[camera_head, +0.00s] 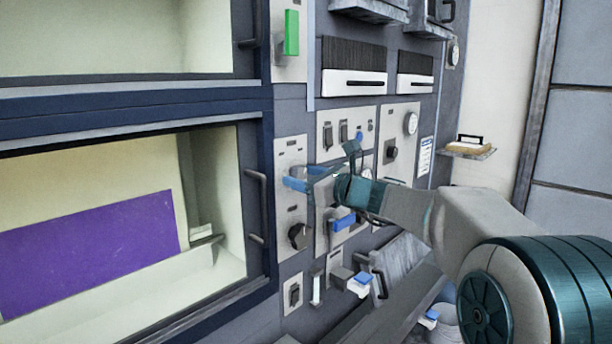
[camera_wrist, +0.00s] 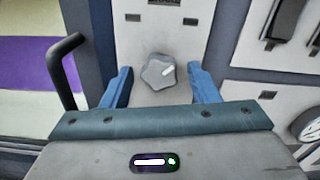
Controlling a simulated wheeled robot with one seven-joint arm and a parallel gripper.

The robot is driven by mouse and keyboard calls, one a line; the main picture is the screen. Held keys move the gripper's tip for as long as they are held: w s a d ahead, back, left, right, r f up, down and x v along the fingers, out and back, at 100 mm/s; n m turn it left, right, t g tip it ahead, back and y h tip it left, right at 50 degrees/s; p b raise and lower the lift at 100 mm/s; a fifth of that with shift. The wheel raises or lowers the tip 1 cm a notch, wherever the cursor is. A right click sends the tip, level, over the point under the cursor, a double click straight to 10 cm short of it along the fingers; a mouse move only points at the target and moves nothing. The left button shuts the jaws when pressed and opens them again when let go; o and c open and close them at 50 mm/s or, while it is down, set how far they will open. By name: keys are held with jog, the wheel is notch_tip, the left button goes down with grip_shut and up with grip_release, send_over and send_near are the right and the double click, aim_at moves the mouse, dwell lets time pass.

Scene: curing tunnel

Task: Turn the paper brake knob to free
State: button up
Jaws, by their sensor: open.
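A grey, lobed knob (camera_wrist: 158,72) with a pale pointer mark sits on a light panel in the wrist view. The mark points up and to the right. A dark label above it is cut off and cannot be read. My gripper (camera_wrist: 160,76) is open, with one blue finger on each side of the knob and a visible gap to both. In the head view, my gripper (camera_head: 296,178) is at the narrow panel (camera_head: 289,210) right of the lower window. The knob is hidden there behind the fingers. I cannot tell how deep the fingers reach around it.
A black door handle (camera_wrist: 65,70) stands out close to the left finger. A black knob (camera_head: 299,236) sits lower on the narrow panel. A blue handle (camera_head: 344,222) and switches (camera_head: 328,137) are on the panel to the right. A small shelf (camera_head: 467,152) juts out farther right.

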jog(key=c, duration=1)
jog(key=shift+d, duration=0.2)
jog(key=shift+a, duration=0.15)
jog(key=n+b, duration=0.1)
jog(key=b, duration=0.1)
jog(key=n+b, duration=0.1)
jog(key=b, duration=0.1)
jog(key=shift+f+n, duration=0.35)
jog(key=shift+n, duration=0.05)
jog(key=n+b, duration=0.5)
jog(key=b, duration=0.2)
jog(key=shift+w, duration=0.1)
jog(key=n+b, duration=0.2)
jog(key=n, duration=0.1)
jog(key=n+b, duration=0.2)
jog(key=b, duration=0.1)
jog(key=shift+r+n, duration=0.2)
jog(key=shift+n, duration=0.2)
jog(key=shift+r+n+b, duration=0.15)
jog(key=shift+n+b, duration=0.55)
jog(key=shift+n, duration=0.4)
jog(key=shift+r+n+b, duration=0.15)
jog(key=shift+n+b, duration=0.55)
jog(key=shift+n, duration=0.4)
